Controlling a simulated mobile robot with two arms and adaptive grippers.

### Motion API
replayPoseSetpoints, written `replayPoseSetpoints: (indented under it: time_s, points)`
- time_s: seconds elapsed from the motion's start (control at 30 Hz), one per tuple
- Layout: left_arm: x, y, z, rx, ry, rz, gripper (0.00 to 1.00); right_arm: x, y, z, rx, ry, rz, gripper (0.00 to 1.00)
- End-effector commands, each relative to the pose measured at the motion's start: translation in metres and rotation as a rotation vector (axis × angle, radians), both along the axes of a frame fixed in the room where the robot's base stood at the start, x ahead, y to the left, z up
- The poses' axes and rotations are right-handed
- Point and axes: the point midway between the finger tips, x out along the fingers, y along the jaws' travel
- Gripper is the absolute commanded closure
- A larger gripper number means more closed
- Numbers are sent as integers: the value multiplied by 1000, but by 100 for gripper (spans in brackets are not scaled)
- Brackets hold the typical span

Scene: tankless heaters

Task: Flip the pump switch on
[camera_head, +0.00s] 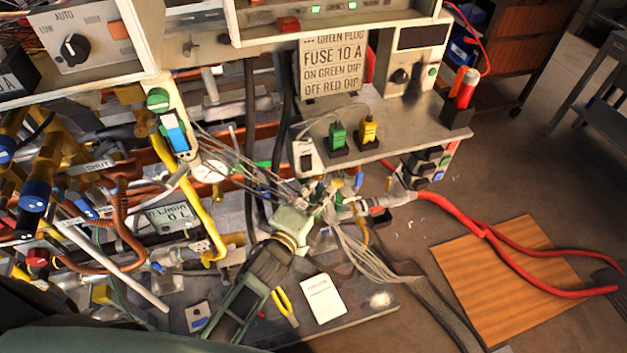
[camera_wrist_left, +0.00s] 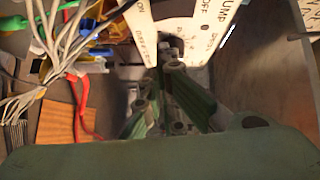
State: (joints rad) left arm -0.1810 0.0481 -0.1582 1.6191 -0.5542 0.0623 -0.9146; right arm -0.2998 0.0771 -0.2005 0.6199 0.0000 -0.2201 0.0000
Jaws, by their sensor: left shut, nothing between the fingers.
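My left gripper (camera_head: 312,200) reaches up from the lower middle of the head view, its tips among a cluster of wires and fittings. In the left wrist view my left gripper (camera_wrist_left: 168,68) is shut and empty. Its tips are close to a pale switch plate (camera_wrist_left: 205,32) lettered PUMP, OFF and ON. A dark part shows at the plate's edge near the tips, but I cannot tell the switch's position or whether the tips touch it. In the head view the wires and my gripper hide this spot. My right gripper is not in view.
Loose grey wires (camera_head: 365,255) hang beside my left gripper. A shelf with a green plug (camera_head: 337,136) and a yellow plug (camera_head: 368,130) is above it. Yellow pliers (camera_head: 285,304) and a white card (camera_head: 322,299) lie below. Red hoses (camera_head: 480,228) run right.

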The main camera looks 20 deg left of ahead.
Motion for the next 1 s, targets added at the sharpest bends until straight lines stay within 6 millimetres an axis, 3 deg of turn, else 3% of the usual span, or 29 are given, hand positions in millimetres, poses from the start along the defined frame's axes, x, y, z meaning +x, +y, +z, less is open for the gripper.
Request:
replayPoseSetpoints:
  time_s: [0.2, 0.67, 1.0]
  points:
    - [23, 18, -3, 2, 1, 0, 100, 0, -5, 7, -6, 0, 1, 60]
    - [29, 23, -5, 0, 0, 0, 100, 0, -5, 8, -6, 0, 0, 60]
    - [36, 27, -14, 46, -68, 0, 100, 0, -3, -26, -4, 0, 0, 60]
